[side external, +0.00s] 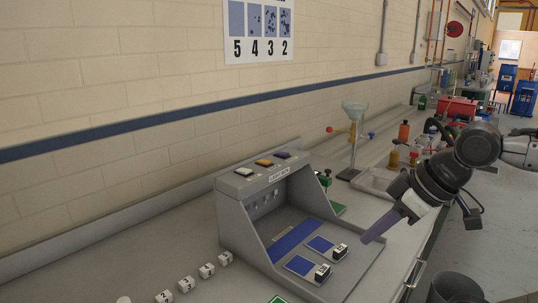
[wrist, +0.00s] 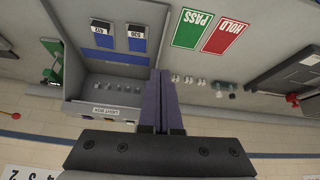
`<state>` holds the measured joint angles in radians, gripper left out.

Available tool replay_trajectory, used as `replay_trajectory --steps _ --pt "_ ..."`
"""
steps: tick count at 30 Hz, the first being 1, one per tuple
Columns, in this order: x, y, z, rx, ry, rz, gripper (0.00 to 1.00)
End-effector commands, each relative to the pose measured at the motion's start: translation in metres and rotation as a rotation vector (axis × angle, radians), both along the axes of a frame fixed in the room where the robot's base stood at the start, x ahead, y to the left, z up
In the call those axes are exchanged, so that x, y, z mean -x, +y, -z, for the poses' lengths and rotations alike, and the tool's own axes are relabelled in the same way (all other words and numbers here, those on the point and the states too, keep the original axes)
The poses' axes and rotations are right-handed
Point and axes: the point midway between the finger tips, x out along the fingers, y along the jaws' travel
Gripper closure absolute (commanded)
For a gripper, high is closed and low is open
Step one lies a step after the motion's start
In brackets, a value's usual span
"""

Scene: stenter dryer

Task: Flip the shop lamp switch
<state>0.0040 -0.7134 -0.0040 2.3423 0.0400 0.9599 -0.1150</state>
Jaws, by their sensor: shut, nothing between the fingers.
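The grey light box (side external: 238,218) stands on the bench with its open front facing right. Three coloured switches sit on its top: a white one (side external: 243,171), an orange one (side external: 264,162) and a purple one (side external: 282,154). I cannot read which is the shop lamp switch. My gripper (side external: 367,240) is shut and empty, its dark purple fingers pointing down to the left, beside the box's open front and apart from the switches.
Blue swatches with black numbered blocks (side external: 323,272) lie on the box floor. Several small white number cubes (side external: 186,284) stand on the bench at the front left. Green PASS (wrist: 192,29) and red HOLD (wrist: 222,37) cards lie nearby. A funnel stand (side external: 355,135) and bottles stand behind.

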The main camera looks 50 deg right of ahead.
Motion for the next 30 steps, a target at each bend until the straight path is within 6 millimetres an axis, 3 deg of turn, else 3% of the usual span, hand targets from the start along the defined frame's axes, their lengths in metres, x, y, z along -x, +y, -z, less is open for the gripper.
replay_trajectory --steps 1,6,15,23,30 --pt "-0.013 0.0 -0.019 -0.001 -0.019 -0.008 1.0" --pt "-0.058 -0.002 -0.075 0.001 -0.067 -0.032 1.0" --pt "-0.15 -0.024 -0.149 0.004 -0.125 -0.037 1.0" --pt "-0.233 -0.065 -0.177 0.001 -0.15 -0.007 1.0" --pt "-0.286 -0.108 -0.165 -0.014 -0.132 0.053 1.0"
